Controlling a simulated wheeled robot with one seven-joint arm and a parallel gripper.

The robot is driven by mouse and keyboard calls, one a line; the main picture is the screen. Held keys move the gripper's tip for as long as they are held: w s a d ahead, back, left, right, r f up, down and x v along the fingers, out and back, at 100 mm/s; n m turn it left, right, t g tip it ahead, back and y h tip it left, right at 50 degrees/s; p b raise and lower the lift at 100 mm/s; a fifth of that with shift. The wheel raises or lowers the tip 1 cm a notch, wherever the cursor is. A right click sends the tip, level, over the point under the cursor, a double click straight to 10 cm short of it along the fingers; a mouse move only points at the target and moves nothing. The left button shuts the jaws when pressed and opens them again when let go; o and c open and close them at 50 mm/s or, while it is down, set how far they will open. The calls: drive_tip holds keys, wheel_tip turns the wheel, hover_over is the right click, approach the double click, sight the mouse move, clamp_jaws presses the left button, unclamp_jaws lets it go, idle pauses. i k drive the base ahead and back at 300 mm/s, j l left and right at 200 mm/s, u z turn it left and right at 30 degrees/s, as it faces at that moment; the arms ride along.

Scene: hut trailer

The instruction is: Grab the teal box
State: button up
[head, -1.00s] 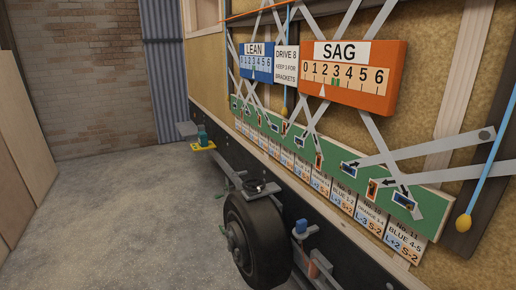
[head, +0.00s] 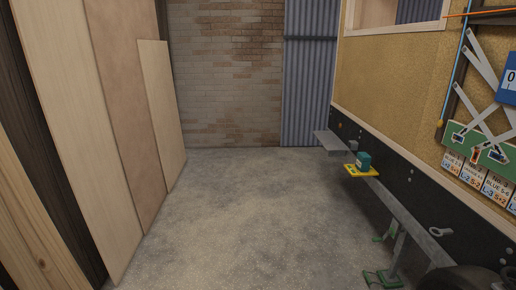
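The teal box (head: 363,161) is small and stands upright on a yellow plate (head: 361,171) at the right of the head view. The plate sits at the trailer's grey metal frame rail, low beside the dark lower wall. My gripper is not in view, so its state and its distance from the box do not show.
Concrete floor (head: 240,215) lies open down the middle to a brick wall (head: 225,80). Tall wooden panels (head: 120,110) lean along the left. The trailer wall (head: 390,80) runs along the right, with a metal leg on green feet (head: 382,278) and a tyre (head: 465,280) low down.

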sight(363, 160)
drive_tip(key=i+z, duration=0.1)
drive_tip(key=i, duration=0.35)
drive_tip(key=i+j+z, duration=0.1)
drive_tip(key=i, duration=0.35)
drive_tip(key=i+j+z, duration=0.15)
drive_tip(key=i, duration=0.3)
drive_tip(key=i+j+z, duration=0.1)
drive_tip(key=i, duration=0.35)
drive_tip(key=i+j+z, duration=0.2)
drive_tip(key=i+z, duration=0.25)
drive_tip(key=i+j+z, duration=1.05)
drive_tip(key=j+z, duration=0.2)
drive_tip(key=i+j+z, duration=0.15)
drive_tip(key=i+j, duration=0.25)
